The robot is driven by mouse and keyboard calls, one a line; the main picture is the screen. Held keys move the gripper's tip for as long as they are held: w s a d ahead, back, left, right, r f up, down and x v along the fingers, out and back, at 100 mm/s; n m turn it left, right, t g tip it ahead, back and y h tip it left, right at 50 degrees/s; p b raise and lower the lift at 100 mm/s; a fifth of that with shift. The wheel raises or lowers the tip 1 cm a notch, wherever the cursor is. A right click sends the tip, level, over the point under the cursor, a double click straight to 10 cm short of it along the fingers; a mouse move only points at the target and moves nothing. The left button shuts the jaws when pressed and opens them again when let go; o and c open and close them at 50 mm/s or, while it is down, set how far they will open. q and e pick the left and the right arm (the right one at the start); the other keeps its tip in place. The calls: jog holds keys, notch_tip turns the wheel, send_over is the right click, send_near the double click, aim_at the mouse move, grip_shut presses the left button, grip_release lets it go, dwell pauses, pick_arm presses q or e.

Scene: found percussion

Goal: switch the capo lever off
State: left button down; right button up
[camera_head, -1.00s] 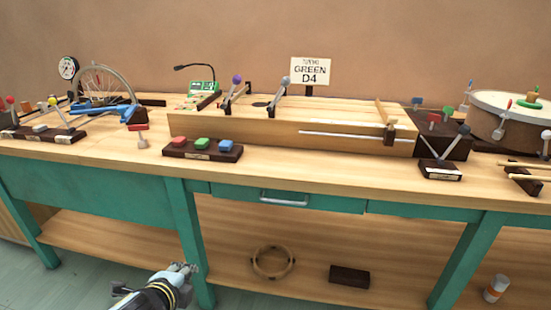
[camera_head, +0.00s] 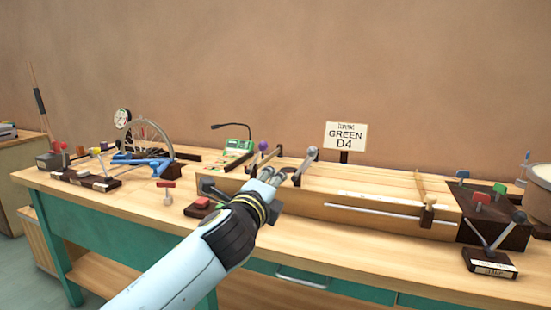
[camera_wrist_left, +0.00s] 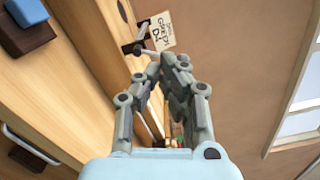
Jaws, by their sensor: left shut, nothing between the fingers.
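A long wooden box instrument (camera_head: 385,203) lies on the bench. A third lever with a dark knob (camera_head: 518,217) stands on a labelled block at the right. I cannot read which is the capo lever. My left gripper (camera_head: 286,173) is shut and empty, in front of the box's left part, just left of the grey-knob lever. In the left wrist view its fingers (camera_wrist_left: 172,62) point toward a grey lever (camera_wrist_left: 142,44) near the sign. My right gripper is out of view.
A button block (camera_head: 195,211) is partly hidden behind my left arm. A wheel on a blue stand (camera_head: 148,165) and a green device (camera_head: 238,146) are at the left.

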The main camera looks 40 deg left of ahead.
pick_arm(q)
jog(key=w+a+r, duration=0.1)
jog(key=w+a, duration=0.5)
jog(key=w, duration=0.3)
jog(key=shift+w+a+r, duration=0.2)
jog(key=shift+a, duration=0.15)
jog(key=shift+r, duration=0.1)
jog(key=shift+a+r+n, duration=0.15)
jog(key=shift+a+n, duration=0.05)
jog(key=shift+n, duration=0.1)
